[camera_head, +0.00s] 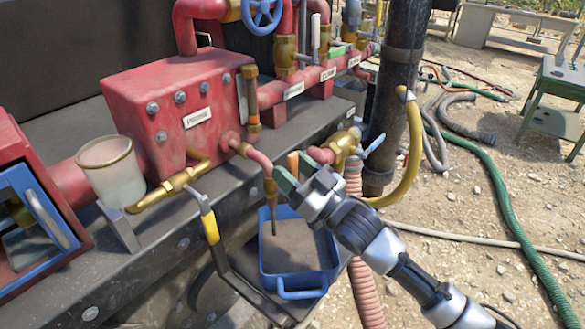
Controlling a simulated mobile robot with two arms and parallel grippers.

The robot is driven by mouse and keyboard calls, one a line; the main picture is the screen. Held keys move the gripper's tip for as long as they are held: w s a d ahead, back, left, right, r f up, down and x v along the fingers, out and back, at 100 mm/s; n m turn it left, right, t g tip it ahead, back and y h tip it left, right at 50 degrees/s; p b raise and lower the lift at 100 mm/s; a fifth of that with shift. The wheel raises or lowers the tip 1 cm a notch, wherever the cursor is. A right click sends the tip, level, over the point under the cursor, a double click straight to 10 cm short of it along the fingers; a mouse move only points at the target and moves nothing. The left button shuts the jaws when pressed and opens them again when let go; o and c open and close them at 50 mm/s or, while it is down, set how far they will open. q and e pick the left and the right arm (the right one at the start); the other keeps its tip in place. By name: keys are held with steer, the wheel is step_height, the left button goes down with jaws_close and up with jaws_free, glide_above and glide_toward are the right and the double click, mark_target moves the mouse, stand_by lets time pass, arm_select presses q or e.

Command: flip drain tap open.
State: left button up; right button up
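A small orange piece (293,161), perhaps a tap handle, shows between or behind the fingers; contact is unclear. The gripper hides part of this area. A brass valve (175,187) with a yellow-gripped lever (210,227) is to the left. My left gripper is not in view.
A brass valve with a blue lever (375,145), a yellow hose (414,150) and a black post (397,90) are to the right.

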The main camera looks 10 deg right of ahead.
steer(key=b+v, duration=0.3)
steer(key=v, duration=0.8)
stand_by(0.5)
